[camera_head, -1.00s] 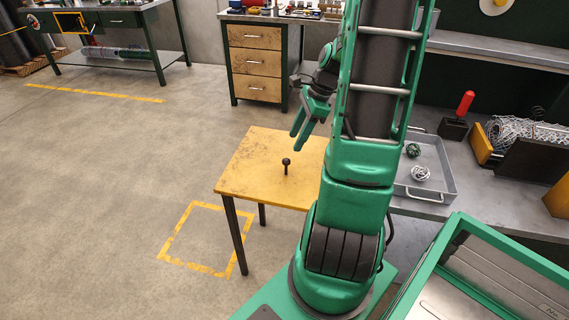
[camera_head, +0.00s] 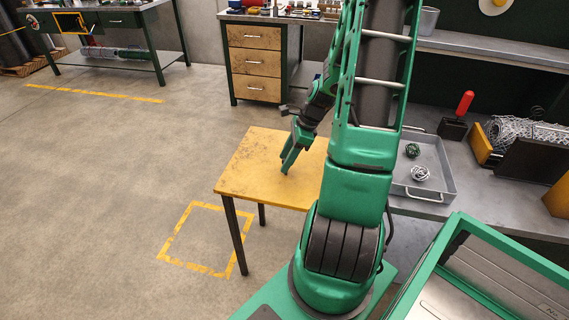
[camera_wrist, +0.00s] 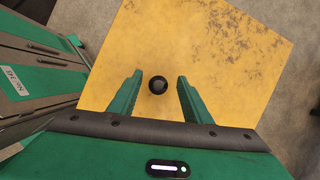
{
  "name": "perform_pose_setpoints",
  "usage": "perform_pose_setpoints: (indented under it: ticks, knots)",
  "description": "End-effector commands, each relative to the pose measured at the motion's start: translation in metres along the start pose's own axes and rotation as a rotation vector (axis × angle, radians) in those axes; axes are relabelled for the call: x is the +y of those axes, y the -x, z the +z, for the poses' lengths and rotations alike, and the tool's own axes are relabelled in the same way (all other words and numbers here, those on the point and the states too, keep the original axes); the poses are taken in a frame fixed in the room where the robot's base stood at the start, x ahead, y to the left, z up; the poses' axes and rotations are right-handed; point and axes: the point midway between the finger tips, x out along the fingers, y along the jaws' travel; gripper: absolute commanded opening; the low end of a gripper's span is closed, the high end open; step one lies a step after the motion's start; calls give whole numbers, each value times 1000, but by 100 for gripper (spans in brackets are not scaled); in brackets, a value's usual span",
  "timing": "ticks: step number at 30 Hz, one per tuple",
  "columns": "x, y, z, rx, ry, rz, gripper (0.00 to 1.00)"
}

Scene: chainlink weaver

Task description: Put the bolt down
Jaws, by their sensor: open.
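The bolt (camera_wrist: 158,85) shows in the wrist view as a dark round head on the yellow table (camera_wrist: 210,40), seen from above. It lies between the two green fingers of my gripper (camera_wrist: 160,92), with a gap on each side. My gripper is open. In the head view my gripper (camera_head: 286,168) is low over the yellow table (camera_head: 250,175), and the bolt is hidden behind the fingers there.
A grey tray (camera_head: 447,190) with two wire balls stands on the bench to the right. A red-handled tool (camera_head: 465,103) stands behind it. The left part of the yellow table is clear. A yellow square (camera_head: 163,243) marks the floor.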

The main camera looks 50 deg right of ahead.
Motion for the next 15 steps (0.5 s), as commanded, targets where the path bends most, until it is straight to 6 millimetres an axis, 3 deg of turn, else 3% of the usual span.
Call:
perform_pose_setpoints:
  ticks: [4, 11, 15]
  knots:
    - [0, -12, 1, -1, 1, 1, 45]
    - [0, -13, 1, 0, 2, -1, 45]
    - [0, -13, 0, 0, 1, -1, 16]
